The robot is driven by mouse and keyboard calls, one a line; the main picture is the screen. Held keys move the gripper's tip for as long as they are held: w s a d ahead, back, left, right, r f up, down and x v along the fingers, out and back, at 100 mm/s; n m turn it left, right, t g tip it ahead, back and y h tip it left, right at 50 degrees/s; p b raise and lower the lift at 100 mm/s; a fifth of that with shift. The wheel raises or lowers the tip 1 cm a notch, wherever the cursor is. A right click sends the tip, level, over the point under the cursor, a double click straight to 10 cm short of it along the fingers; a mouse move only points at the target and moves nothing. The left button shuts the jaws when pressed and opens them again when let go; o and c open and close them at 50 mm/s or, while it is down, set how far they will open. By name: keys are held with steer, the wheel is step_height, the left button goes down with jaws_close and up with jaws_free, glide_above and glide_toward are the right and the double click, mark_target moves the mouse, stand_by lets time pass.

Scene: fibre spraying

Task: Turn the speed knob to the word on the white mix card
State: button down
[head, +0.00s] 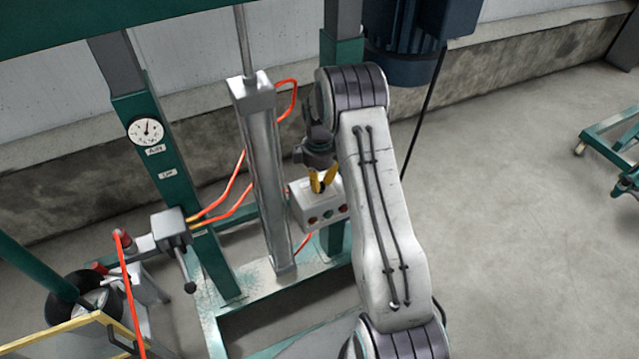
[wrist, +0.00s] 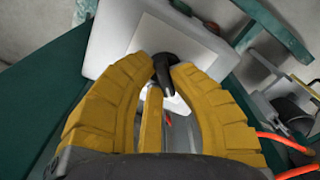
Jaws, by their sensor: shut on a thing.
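The control box (head: 300,205) is pale, with a row of red and green buttons on its front, and stands between the green posts of the frame. In the wrist view its face carries a lighter square plate (wrist: 196,42), and a black knob (wrist: 165,80) sticks up from it. My gripper (head: 321,181) reaches down to the top of the box. In the wrist view my gripper's yellow fingers (wrist: 162,68) are closed on the knob from both sides. The fingers hide part of the plate, and I can read no words on it. I cannot make out a white mix card.
A grey metal column (head: 265,170) stands just left of the box, with orange hoses (head: 235,185) around it. A gauge (head: 146,131) sits on the green left post. A valve with a lever (head: 173,230) is at lower left. Bare floor (head: 510,220) lies to the right.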

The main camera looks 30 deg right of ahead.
steer(key=shift+n, duration=0.7)
steer(key=shift+f, duration=0.1)
steer(key=c, duration=1.1)
jaws_free()
step_height(320, 180, up, 12)
steer(key=shift+r, duration=0.1)
